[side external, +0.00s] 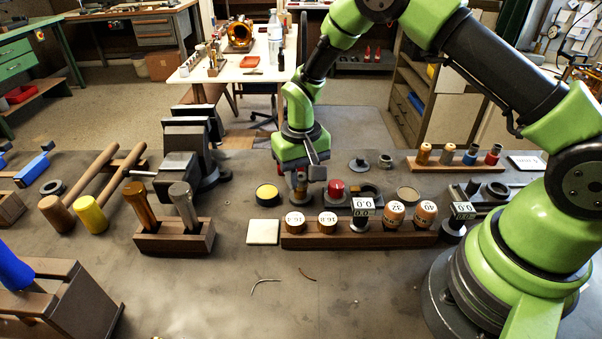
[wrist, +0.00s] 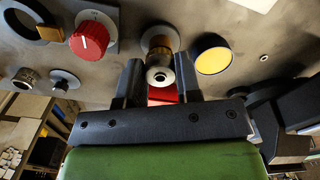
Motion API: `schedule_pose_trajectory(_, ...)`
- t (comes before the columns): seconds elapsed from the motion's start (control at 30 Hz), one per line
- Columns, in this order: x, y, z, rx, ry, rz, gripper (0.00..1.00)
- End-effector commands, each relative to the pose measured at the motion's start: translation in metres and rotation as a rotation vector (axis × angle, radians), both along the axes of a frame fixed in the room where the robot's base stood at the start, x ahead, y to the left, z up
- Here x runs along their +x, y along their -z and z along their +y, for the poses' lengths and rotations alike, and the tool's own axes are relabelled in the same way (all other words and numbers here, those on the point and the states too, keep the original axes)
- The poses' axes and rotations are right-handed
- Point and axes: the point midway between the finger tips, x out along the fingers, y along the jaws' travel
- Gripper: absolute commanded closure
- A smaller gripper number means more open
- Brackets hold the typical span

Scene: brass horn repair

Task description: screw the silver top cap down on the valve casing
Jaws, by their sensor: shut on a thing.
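The brass valve casing (side external: 300,187) stands upright on the bench under my gripper (side external: 301,170) in the side view. In the wrist view the casing (wrist: 158,45) rises from a grey round base. The silver top cap (wrist: 159,75) shows as a pale ring with a dark centre at the casing's near end, between my fingers (wrist: 159,72). My gripper is shut on the cap, pointing down. The cap looks in line with the casing; I cannot tell whether they touch or how far the thread is engaged. In the side view the fingers largely hide the cap.
A yellow-topped round tin (side external: 266,194) stands just left of the casing, and a red knob (side external: 336,188) just right. A wooden rack (side external: 400,240) of gauges and labelled pieces lies in front. A vise (side external: 190,160) stands left.

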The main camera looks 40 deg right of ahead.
Motion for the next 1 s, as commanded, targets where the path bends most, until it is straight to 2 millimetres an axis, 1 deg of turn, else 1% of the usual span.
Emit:
schedule_pose_trajectory(0.27,0.0000,0.0000,0.0001,0.000,0.019,0.000,0.97)
schedule_pose_trajectory(0.53,0.0003,0.0003,0.0004,0.000,0.314,0.000,0.97)
schedule_pose_trajectory(0.6,0.0003,0.0003,0.0005,0.000,0.349,0.000,0.97)
schedule_pose_trajectory(0.87,0.0003,0.0003,0.0005,0.000,0.365,0.000,0.97)
schedule_pose_trajectory(0.93,0.0003,0.0004,0.0005,0.000,0.419,0.000,0.97)
schedule_pose_trajectory(1.0,0.0004,0.0004,0.0006,0.000,0.509,0.000,0.97)
